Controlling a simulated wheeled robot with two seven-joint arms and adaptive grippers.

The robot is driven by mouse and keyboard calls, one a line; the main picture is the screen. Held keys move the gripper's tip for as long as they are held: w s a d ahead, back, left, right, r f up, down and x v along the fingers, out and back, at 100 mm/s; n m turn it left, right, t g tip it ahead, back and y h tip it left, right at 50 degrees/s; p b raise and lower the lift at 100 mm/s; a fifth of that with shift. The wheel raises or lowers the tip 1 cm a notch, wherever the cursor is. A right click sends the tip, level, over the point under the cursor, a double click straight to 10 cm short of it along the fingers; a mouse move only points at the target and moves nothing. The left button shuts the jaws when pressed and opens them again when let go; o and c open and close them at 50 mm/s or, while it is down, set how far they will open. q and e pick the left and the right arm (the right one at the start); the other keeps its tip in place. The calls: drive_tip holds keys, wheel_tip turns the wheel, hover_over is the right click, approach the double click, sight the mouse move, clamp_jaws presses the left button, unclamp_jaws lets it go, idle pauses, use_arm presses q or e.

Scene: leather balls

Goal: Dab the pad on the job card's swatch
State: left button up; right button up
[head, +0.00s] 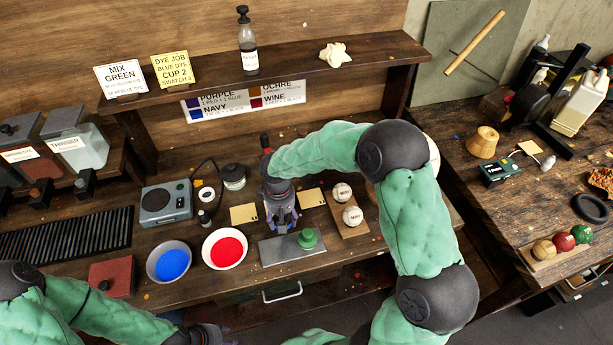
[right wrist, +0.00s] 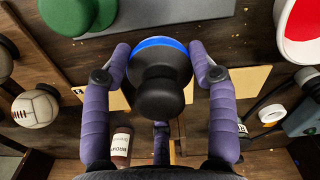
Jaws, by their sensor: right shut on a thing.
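The yellow job card (head: 171,68) on the shelf reads blue dye, cup 2, swatch 3. My right gripper (head: 283,222) is shut on a dark-knobbed pad (right wrist: 163,80) with a blue rim, which hides most of what lies under it. Cream swatches show on either side, one on the left (head: 244,214) and one on the right (head: 312,198); the right wrist view shows them too (right wrist: 246,80). Whether the pad touches anything below, I cannot tell. A bowl of blue dye (head: 171,262) stands at front left. My left gripper (head: 212,336) is at the bottom edge, its fingers unclear.
A bowl of red dye (head: 226,249) stands beside the blue one. A green pad (head: 307,238) rests on a grey plate (head: 280,251) in front of my right gripper. White balls (head: 352,215) sit on a wooden holder to the right. A grey device (head: 166,203) stands left.

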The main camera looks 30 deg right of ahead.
sight(309, 197)
drive_tip(key=w+d+r+n+p, duration=0.2)
drive_tip(key=w+d+n+p, duration=0.1)
drive_tip(key=d+n, duration=0.3)
drive_tip(key=w+d+r+n+p, duration=0.2)
drive_tip(key=w+d+n, duration=0.1)
drive_tip(key=d+n, duration=0.4)
drive_tip(key=shift+w+a+f+b, duration=0.1)
drive_tip(key=shift+f+b, duration=0.95)
drive_tip(key=shift+f, duration=0.55)
drive_tip(key=shift+w+f+b, duration=0.1)
drive_tip(key=shift+f+b, duration=0.95)
drive_tip(key=shift+f, duration=0.55)
drive_tip(key=shift+f, duration=0.4)
drive_tip(key=shift+p, duration=0.45)
idle(2.6)
